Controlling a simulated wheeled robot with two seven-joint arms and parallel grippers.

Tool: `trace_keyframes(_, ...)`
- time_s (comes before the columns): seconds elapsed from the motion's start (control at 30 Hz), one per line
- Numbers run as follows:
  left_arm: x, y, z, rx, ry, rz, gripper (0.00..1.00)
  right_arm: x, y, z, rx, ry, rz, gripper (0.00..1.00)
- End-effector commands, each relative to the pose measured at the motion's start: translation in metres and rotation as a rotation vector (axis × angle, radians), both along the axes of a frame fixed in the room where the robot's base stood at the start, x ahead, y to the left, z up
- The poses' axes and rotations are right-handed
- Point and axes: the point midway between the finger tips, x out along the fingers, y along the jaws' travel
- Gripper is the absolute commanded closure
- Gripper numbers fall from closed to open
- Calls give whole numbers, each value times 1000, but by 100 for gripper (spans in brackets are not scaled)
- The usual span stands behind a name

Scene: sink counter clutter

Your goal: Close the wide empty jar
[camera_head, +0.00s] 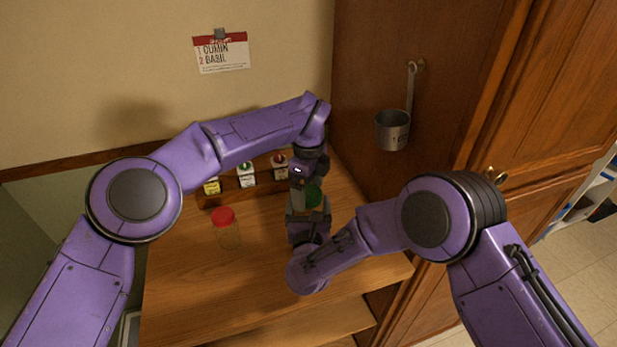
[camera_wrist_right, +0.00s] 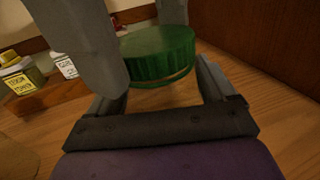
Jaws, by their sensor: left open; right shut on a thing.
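A green ribbed lid (camera_head: 313,195) is at the right part of the counter, between my two grippers. In the right wrist view the lid (camera_wrist_right: 158,52) sits level just beyond the right fingers, apparently on a clear jar whose glass I can barely make out. My right gripper (camera_head: 308,213) is shut on that clear jar, below the lid. My left gripper (camera_head: 304,193) points down from above with open fingers beside the lid; its grey fingers (camera_wrist_right: 140,45) also show in the right wrist view. Whether the lid is fully seated is unclear.
A clear jar with a red lid (camera_head: 224,217) stands to the left on the wooden counter (camera_head: 190,290). Small labelled spice jars (camera_head: 247,174) stand on a rack at the back. A metal cup (camera_head: 393,129) hangs on the right cabinet wall. The front left counter is clear.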

Motion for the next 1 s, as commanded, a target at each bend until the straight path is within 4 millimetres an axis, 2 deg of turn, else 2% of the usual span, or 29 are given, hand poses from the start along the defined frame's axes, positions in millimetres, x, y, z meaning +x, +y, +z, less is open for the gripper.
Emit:
trace_keyframes(0.27,0,0,-2,0,0,1,9,0,0,-1,-1,2,0,100)
trace_keyframes(0.43,0,0,-1,0,0,1,61,0,0,-1,-1,2,0,100)
trace_keyframes(0.47,0,0,-1,0,0,1,67,0,0,-1,-1,2,0,100)
trace_keyframes(0.67,0,0,-1,0,1,-17,67,0,0,-1,-1,2,0,100)
trace_keyframes(0.77,0,0,-2,-2,2,-148,67,0,0,-1,-1,2,-1,100)
trace_keyframes(0.87,-1,0,-2,-4,3,-414,67,0,-1,-1,-1,2,-1,100)
trace_keyframes(1.0,-1,0,-2,-3,2,-865,67,0,-1,-1,-1,2,-1,100)
